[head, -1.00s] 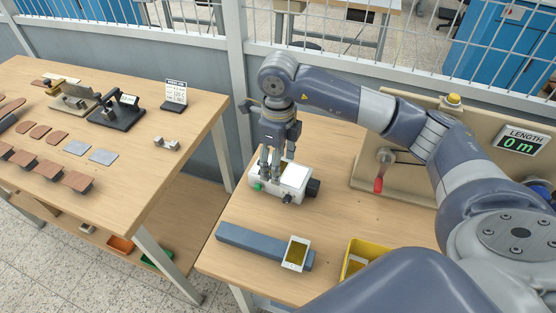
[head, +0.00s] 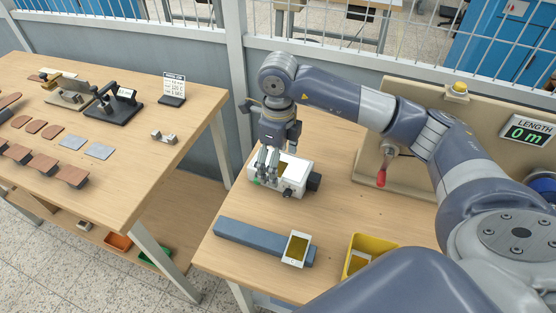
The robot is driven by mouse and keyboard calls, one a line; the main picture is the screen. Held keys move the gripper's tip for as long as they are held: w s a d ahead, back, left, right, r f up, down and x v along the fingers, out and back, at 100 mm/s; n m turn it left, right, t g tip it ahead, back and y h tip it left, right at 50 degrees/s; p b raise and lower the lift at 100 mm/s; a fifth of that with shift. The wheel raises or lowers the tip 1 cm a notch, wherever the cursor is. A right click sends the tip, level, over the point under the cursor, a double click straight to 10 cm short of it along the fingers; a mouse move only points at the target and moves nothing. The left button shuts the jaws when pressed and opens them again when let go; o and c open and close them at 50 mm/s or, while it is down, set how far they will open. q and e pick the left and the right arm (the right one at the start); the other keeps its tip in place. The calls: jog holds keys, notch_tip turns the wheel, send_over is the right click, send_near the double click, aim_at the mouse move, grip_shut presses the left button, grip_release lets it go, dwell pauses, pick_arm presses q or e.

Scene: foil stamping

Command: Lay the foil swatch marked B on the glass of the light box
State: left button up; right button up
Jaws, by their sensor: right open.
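The light box (head: 301,172) is a small white box with a dark knob on its front and a black cylinder at its right end. My right gripper (head: 267,168) is open, pointing down over the left part of the light box. Whether its fingertips touch is unclear. Another gold swatch in a white frame (head: 297,249) lies across the blue-grey bar (head: 246,237); its marking is unreadable. My left gripper is out of view.
A yellow bin (head: 372,243) with a swatch inside stands at the front right. A beige panel with a red-handled crank (head: 381,178) and a LENGTH display (head: 528,130) stands behind. The left table (head: 120,190) holds leather pieces and tools. The bench between bar and light box is clear.

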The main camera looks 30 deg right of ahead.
notch_tip(320, 180, up, 12)
dwell(0.6)
